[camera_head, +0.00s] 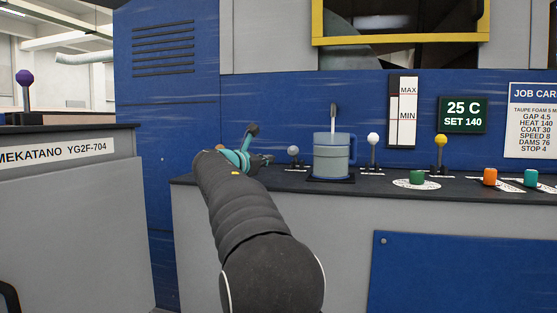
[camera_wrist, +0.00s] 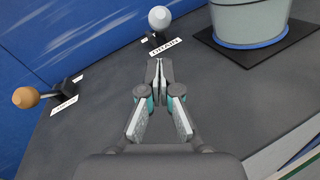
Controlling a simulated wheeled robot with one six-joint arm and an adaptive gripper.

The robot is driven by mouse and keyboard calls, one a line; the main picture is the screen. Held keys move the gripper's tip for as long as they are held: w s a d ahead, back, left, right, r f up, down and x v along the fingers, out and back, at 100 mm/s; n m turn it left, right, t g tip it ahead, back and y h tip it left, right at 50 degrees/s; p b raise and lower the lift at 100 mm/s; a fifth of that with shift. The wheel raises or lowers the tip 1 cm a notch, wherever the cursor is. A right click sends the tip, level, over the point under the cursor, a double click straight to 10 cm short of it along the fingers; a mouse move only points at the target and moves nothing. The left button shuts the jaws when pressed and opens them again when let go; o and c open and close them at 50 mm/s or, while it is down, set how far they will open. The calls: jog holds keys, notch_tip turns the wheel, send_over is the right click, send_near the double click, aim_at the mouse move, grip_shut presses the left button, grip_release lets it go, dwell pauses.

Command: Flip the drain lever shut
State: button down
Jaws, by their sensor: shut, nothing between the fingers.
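The drain lever (camera_wrist: 160,18) has a light grey ball knob on a short stem, with a white label reading something like DRAIN beside its base in the wrist view. In the head view the same grey ball lever (camera_head: 293,151) shows low over the black counter, just left of the pot. My gripper (camera_wrist: 160,63) is shut and empty. Its fingertips are over the counter, just short of the label and apart from the lever. In the head view my gripper (camera_head: 266,159) is left of the lever, partly hidden by my arm. I cannot tell the lever's exact tilt.
A grey-blue pot (camera_head: 331,155) on a black base stands right of the lever; its base (camera_wrist: 222,48) is close by in the wrist view. A brown-knobbed lever (camera_wrist: 26,97) is at left. White (camera_head: 373,139) and yellow (camera_head: 440,140) levers stand farther right. A blue wall rises behind.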

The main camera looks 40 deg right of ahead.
jog(key=p, duration=0.1)
send_near(295, 157)
jog(key=x, duration=0.3)
jog(key=shift+w+d, duration=0.3)
jog(key=shift+a+r, duration=0.1)
jog(key=shift+r, duration=0.1)
